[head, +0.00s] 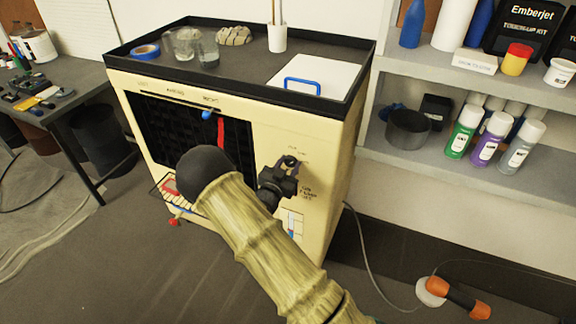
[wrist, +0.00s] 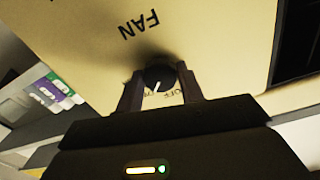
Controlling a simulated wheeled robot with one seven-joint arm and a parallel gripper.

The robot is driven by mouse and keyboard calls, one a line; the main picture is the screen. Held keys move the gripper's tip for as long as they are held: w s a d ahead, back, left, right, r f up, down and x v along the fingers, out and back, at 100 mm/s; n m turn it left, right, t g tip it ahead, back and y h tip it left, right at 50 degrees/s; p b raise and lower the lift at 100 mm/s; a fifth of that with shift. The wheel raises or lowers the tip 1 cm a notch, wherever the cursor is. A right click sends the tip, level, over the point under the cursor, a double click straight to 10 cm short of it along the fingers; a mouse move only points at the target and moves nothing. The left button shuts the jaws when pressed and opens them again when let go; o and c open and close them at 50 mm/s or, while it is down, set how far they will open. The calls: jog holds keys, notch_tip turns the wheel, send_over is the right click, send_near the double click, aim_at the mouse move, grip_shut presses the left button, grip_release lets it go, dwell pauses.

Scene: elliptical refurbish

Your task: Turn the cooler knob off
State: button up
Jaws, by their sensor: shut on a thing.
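The cooler (head: 260,136) is a cream box with a dark grille and a black tray top. Its black round knob (wrist: 160,77) shows in the wrist view, with a white pointer line, below the word FAN, which appears upside down. Part of an OFF label shows by the knob. My gripper (wrist: 160,88) has one finger on each side of the knob and is shut on it. In the head view my gripper (head: 283,172) is at the right part of the cooler's front, and it hides the knob there.
On the cooler's top are a blue tape roll (head: 145,51), glasses (head: 181,43), a white cup (head: 277,38) and a white panel with a blue handle (head: 302,85). Shelves with spray cans (head: 463,130) stand right. A workbench (head: 60,95) stands left. An orange-handled tool (head: 460,298) lies on the floor.

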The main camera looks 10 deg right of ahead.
jog(key=shift+n, duration=0.3)
jog(key=n+p, duration=0.1)
jog(key=n, duration=0.3)
jog(key=shift+n+p, duration=0.35)
jog(key=shift+n, duration=1.75)
jog(key=o, duration=1)
jog(key=shift+a, duration=0.1)
jog(key=v, duration=1.7)
jog(key=shift+s+b, duration=0.15)
jog(key=shift+b, duration=0.25)
